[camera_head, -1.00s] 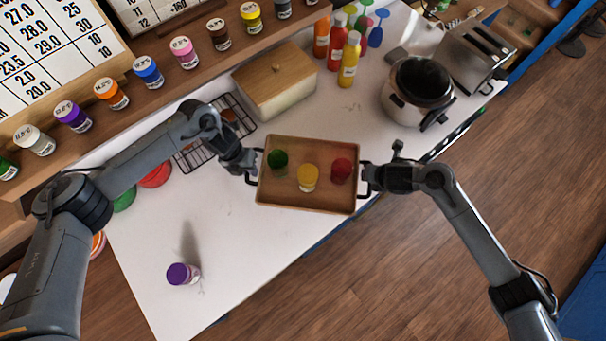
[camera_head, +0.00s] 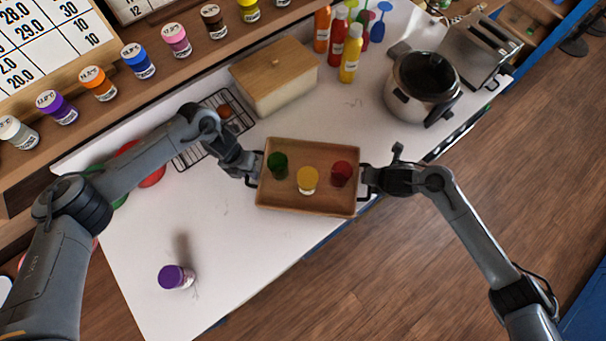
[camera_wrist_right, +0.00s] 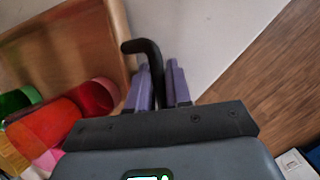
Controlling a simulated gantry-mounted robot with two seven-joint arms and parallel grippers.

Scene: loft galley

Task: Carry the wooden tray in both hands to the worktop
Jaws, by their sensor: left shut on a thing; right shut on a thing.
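The wooden tray (camera_head: 330,207) is roughly level over the white worktop (camera_head: 235,235) in the head view; I cannot tell the gap beneath it. A green cup (camera_head: 278,165), a yellow cup (camera_head: 307,180) and a red cup (camera_head: 342,173) stand in it. My left gripper (camera_head: 250,176) is shut on the tray's left handle. My right gripper (camera_head: 368,181) is shut on the right handle. In the right wrist view, the right gripper's purple fingers (camera_wrist_right: 158,88) are around the black handle (camera_wrist_right: 148,48), beside the tray wall (camera_wrist_right: 122,35).
A purple-lidded jar (camera_head: 175,277) stands at the front left. The worktop between jar and tray is clear.

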